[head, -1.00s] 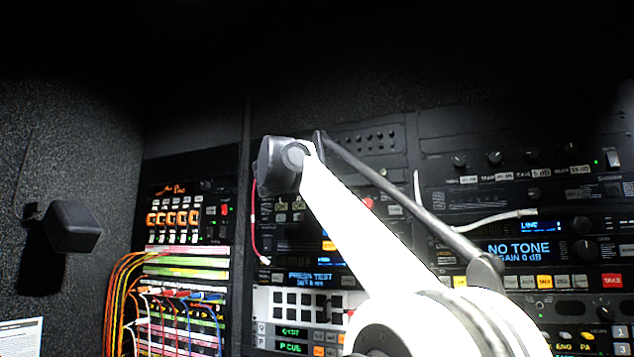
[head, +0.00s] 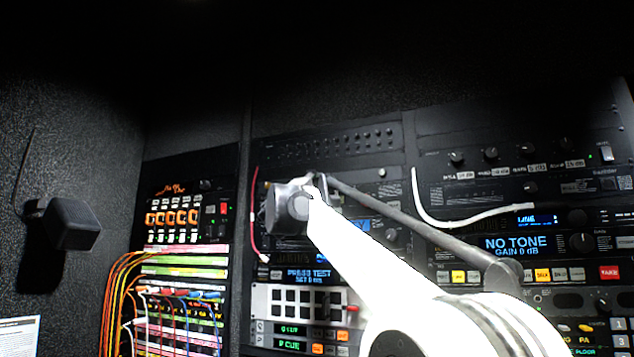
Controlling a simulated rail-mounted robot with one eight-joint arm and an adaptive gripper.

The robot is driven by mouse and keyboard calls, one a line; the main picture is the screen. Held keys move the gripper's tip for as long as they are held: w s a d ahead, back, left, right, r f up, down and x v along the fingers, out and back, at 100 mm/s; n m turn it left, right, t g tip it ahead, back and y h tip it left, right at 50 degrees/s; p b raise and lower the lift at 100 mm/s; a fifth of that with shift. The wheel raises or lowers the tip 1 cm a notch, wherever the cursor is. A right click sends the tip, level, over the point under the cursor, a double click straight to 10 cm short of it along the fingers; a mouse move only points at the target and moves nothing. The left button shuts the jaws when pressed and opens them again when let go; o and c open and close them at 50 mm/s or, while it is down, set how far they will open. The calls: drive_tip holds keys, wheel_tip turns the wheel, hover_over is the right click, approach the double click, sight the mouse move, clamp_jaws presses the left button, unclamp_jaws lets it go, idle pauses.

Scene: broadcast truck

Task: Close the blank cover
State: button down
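My gripper (head: 290,207) is in front of the middle rack column in the head view, at the end of my white arm. Its fingers are hidden behind the wrist, so I cannot see whether it is open or shut or touches anything. A black panel with rows of small dots (head: 330,147) spans the top of this column, above my gripper. It may be the blank cover, but I cannot tell for sure, nor how far it stands open. The units directly behind my gripper are partly hidden.
A red cable (head: 253,222) hangs left of my gripper. A white cable (head: 470,222) curves across the right rack near a NO TONE unit (head: 517,246). A patch bay with coloured cables (head: 180,300) is at left. A dark box (head: 72,222) sticks out from the left wall.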

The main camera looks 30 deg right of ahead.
drive_tip(key=shift+f, duration=0.1)
drive_tip(key=c, duration=1.8)
unclamp_jaws()
drive_tip(key=shift+c, duration=0.2)
drive_tip(key=v, duration=1.2)
drive_tip(key=s+d+f+m+g+y+b, duration=0.15)
drive_tip(key=s+f, duration=0.35)
drive_tip(key=f, duration=0.7)
drive_tip(key=s+d+f+m+g+y+b, duration=0.1)
drive_tip(key=s+f+m+g+y+b, duration=0.15)
drive_tip(key=s+f, duration=0.65)
drive_tip(key=s+d+f+m+g+y+b, duration=0.1)
drive_tip(key=s+f+g+y+b, duration=0.15)
drive_tip(key=f, duration=1.15)
drive_tip(key=s+a+f+m+y+b, duration=0.1)
drive_tip(key=s+a+f+y, duration=0.3)
drive_tip(key=f, duration=0.9)
drive_tip(key=s+a+f+g+y+b, duration=0.1)
drive_tip(key=s+a+f+y+b, duration=0.2)
drive_tip(key=s+a+f, duration=0.5)
drive_tip(key=s+a+f+m+y+b, duration=0.1)
drive_tip(key=s+a+f+y+b, duration=0.2)
drive_tip(key=f, duration=1.6)
drive_tip(key=s+a+y, duration=0.3)
drive_tip(key=s, duration=0.1)
drive_tip(key=shift+a+f+m, duration=0.3)
drive_tip(key=shift+f, duration=0.1)
